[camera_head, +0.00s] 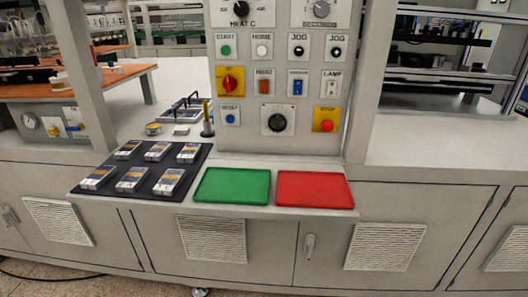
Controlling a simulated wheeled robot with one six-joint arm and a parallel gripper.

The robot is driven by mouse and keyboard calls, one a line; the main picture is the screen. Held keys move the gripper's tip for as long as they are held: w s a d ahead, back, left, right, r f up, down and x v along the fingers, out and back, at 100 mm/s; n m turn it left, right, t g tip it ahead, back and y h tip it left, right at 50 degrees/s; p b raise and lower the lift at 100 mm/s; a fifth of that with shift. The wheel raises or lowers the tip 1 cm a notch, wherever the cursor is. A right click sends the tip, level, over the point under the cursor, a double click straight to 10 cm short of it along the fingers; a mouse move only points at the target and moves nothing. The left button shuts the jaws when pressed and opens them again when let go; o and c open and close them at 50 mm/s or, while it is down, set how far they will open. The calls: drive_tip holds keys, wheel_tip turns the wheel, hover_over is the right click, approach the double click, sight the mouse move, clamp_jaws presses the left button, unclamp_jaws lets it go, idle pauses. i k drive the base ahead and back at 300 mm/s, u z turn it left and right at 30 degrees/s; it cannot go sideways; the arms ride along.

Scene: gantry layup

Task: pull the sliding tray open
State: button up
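My gripper is not in view. I cannot tell for sure which thing is the sliding tray. A light flat plate with dark bar handles (181,108) lies on the bench top, left of the control panel, and looks most like it. How far it is pulled out cannot be told at this size. A black tray (128,182) at the front left of the bench holds several small labelled boxes in two rows.
The control panel (278,90) stands upright with knobs, buttons and switches. A green tray (232,186) and a red tray (315,190) lie on the ledge below it. Bench top right of the panel (430,142) is clear.

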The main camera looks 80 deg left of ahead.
sight(36, 76)
drive_tip(key=u, duration=3.2)
